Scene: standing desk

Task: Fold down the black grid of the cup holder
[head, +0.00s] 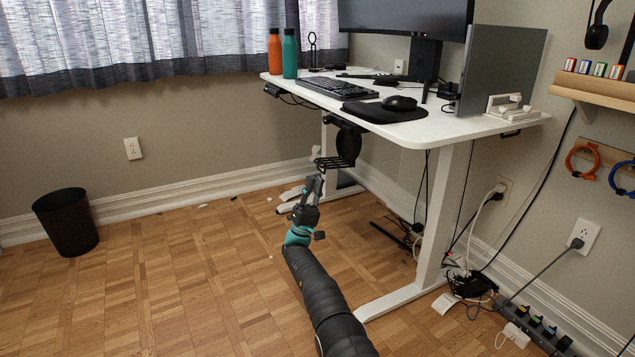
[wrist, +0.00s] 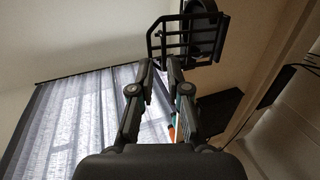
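The black cup holder (head: 348,143) hangs under the front edge of the white desk, with a round part facing out. Its black grid (head: 333,163) sticks out at the bottom toward the left and looks close to level. My gripper (head: 317,178) is just below the grid, pointing up. In the wrist view, the grid (wrist: 180,42) and the round part of the holder (wrist: 204,12) show at the top. My gripper (wrist: 161,62) shows two fingers apart there, with their tips by the grid's lower edge. I cannot tell whether they touch it.
The white desk (head: 440,128) carries two bottles, a keyboard, a mouse and a monitor. A white desk leg (head: 440,220) stands right of my arm. Cables and a power strip (head: 540,325) lie at right. A black bin (head: 66,220) stands left. The floor between is mostly clear.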

